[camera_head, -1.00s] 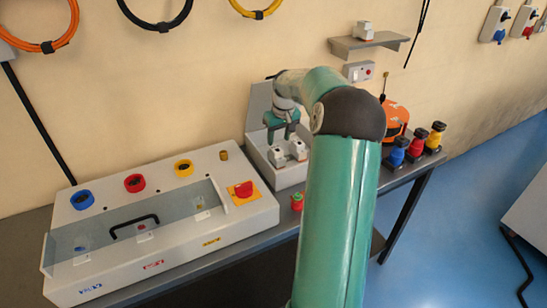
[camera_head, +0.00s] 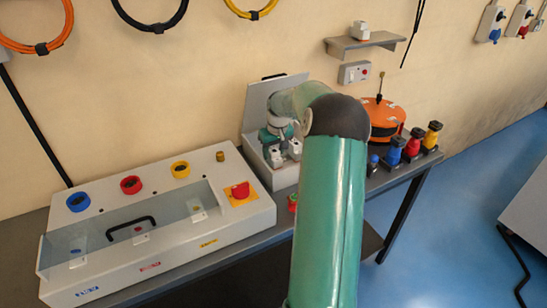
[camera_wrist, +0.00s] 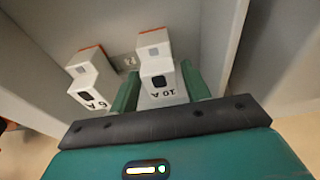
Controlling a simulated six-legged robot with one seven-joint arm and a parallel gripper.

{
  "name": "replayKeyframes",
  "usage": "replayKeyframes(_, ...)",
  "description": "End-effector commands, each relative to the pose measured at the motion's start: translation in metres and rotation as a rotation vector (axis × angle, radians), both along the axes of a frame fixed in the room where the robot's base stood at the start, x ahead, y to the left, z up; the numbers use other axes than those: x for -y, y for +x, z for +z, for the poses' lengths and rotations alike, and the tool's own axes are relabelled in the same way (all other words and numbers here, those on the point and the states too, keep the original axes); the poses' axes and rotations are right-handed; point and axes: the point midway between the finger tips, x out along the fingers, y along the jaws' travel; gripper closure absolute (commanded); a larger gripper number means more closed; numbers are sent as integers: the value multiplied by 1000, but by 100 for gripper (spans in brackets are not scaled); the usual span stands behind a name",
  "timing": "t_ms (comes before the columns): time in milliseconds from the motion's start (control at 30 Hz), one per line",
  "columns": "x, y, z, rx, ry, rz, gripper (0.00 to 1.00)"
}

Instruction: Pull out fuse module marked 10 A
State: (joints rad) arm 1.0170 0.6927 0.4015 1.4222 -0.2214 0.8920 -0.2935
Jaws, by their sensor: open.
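The fuse module marked 10 A (camera_wrist: 160,78) is white with a dark square and an orange edge at its far end. In the wrist view it sits in the grey fuse box. My gripper (camera_wrist: 164,85) has its two green fingers on either side of this module, open. I cannot tell whether the fingers touch it. A second white module marked 6 A (camera_wrist: 90,82) stands to its left, outside the fingers. In the head view my gripper (camera_head: 281,140) is inside the open fuse box (camera_head: 252,117), with the modules partly hidden by my arm.
A grey panel with a clear cover and black handle (camera_head: 130,228) stands left on the bench. An orange cable reel (camera_head: 385,115) and blue, red and yellow connectors (camera_head: 412,146) are to the right. The box walls stand close around my gripper.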

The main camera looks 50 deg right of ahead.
Motion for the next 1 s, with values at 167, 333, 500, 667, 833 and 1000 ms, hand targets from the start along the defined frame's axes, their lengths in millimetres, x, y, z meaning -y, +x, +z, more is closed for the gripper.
replayKeyframes(167, 0, 0, 0, 0, 0, 0, 57)
replayKeyframes(333, 0, 0, 0, 0, 0, 0, 90)
replayKeyframes(500, 0, 0, 1, 1, 0, 0, 95)
replayKeyframes(667, 0, 1, 6, 2, 0, -1, 95)
replayKeyframes(833, 0, 1, 11, 3, -2, -1, 95)
replayKeyframes(1000, 0, 1, 15, 2, -1, -1, 95)
